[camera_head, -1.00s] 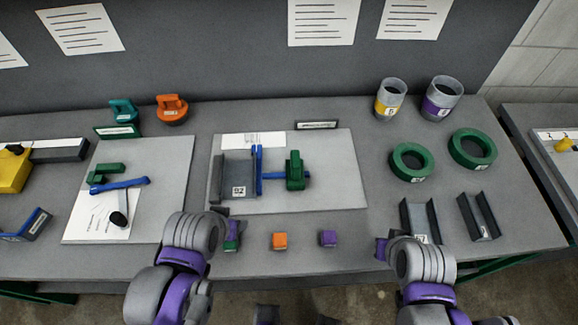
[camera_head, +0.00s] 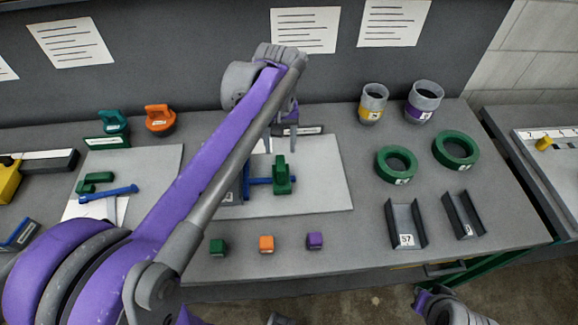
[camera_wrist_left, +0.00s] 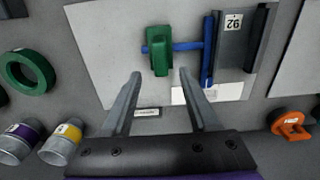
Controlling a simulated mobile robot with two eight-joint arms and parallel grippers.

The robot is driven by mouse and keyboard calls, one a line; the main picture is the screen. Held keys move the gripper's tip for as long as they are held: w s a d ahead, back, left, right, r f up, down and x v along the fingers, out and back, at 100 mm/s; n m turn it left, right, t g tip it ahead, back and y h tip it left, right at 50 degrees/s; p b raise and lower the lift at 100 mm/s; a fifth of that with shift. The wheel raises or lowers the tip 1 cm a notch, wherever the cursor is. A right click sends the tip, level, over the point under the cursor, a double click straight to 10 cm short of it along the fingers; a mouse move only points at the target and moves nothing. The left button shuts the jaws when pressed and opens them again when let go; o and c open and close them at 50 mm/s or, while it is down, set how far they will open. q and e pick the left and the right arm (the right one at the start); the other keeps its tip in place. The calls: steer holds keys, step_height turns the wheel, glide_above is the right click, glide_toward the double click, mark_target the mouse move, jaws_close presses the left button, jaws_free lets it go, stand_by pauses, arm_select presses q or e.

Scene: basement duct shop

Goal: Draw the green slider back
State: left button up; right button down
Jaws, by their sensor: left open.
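The green slider (camera_head: 282,176) sits on a blue rod (camera_head: 259,181) that runs out from a dark grey block (camera_head: 238,187) on the white board (camera_head: 325,190). In the left wrist view the slider (camera_wrist_left: 159,50) and the blue rod (camera_wrist_left: 187,46) show clearly. My left gripper (camera_head: 283,147) is open and empty, pointing down just behind the slider. In the left wrist view its two fingers (camera_wrist_left: 160,72) are spread, with the slider beyond their tips and nothing between them. The left arm hides part of the grey block in the head view. My right gripper is not clearly visible.
Two green rings (camera_head: 397,164), two cups (camera_head: 372,104) and two grey channels (camera_head: 405,224) stand to the right. Suction-cup-like handles (camera_head: 160,119) stand back left.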

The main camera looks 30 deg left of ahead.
mark_target(281, 163)
arm_select(q)
step_height(281, 163, down, 9)
steer(key=shift+f+b, duration=0.15)
steer(key=shift+b, duration=0.15)
steer(key=shift+c, duration=0.3)
jaws_close()
stand_by(1.1)
